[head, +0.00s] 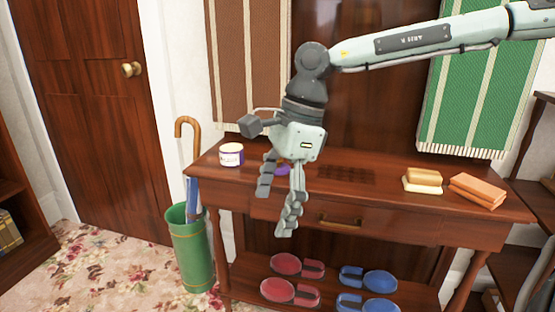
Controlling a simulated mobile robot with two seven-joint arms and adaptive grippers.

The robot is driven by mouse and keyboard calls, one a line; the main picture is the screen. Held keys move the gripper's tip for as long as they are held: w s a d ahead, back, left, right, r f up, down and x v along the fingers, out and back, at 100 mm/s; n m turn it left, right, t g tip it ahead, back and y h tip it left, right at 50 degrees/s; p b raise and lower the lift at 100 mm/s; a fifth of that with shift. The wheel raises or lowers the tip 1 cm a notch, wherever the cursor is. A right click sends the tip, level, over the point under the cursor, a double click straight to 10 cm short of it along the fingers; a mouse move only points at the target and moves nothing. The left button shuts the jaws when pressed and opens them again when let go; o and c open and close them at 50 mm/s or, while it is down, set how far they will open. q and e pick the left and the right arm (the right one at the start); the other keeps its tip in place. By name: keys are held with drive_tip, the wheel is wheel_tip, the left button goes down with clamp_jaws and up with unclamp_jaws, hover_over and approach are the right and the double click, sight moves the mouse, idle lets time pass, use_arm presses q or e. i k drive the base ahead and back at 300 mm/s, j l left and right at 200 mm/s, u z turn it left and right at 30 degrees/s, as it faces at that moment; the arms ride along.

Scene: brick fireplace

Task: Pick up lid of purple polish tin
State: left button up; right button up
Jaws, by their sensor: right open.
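A round purple and white tin (231,155) stands upright at the left end of the wooden table (370,208). Its top looks pale. A small purple thing (283,170) shows behind my right gripper, mostly hidden; I cannot tell whether it is the lid. My right gripper (276,210) is open and empty, fingers pointing down, in front of the purple thing and to the right of the tin. It does not visibly touch either. My left gripper is out of view.
Red shoes (290,291) and blue shoes (380,281) sit on the lower shelf. A green umbrella stand (191,250) with a cane stands left. The tabletop's middle is clear.

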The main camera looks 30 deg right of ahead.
sight(282, 168)
drive_tip(key=i+l, duration=0.85)
drive_tip(key=i, duration=0.05)
